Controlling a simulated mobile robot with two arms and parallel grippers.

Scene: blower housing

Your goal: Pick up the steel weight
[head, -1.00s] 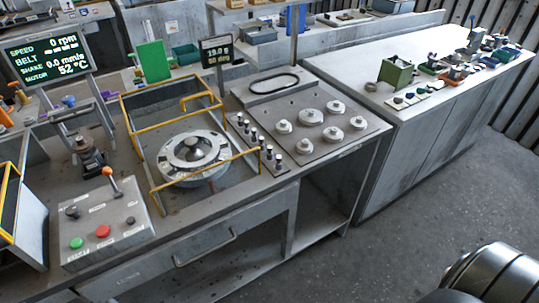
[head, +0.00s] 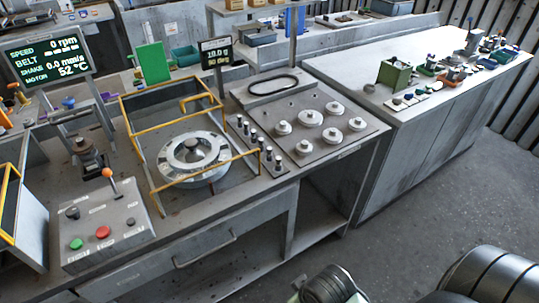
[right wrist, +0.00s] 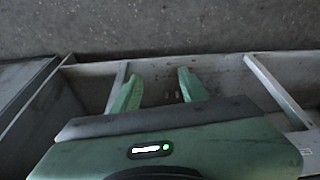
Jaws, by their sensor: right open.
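In the head view, several round knobbed metal pieces (head: 310,118) sit on a grey plate. Beside them is a row of small dark-and-silver posts (head: 260,140). I cannot tell which piece is the steel weight. My right gripper (right wrist: 158,88) shows in the right wrist view with its two green fingers apart and nothing between them. It points toward the bench's open lower frame and the floor. In the head view, parts of my right arm show at the bottom edge, away from the metal pieces. My left gripper is not in view.
A yellow-framed guard (head: 205,180) surrounds a round steel rotor (head: 194,152). A control box (head: 104,225) with buttons and a lever is at the left. A second bench (head: 420,110) holds small parts and a green box (head: 395,73). Grey floor (head: 440,190) is open at right.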

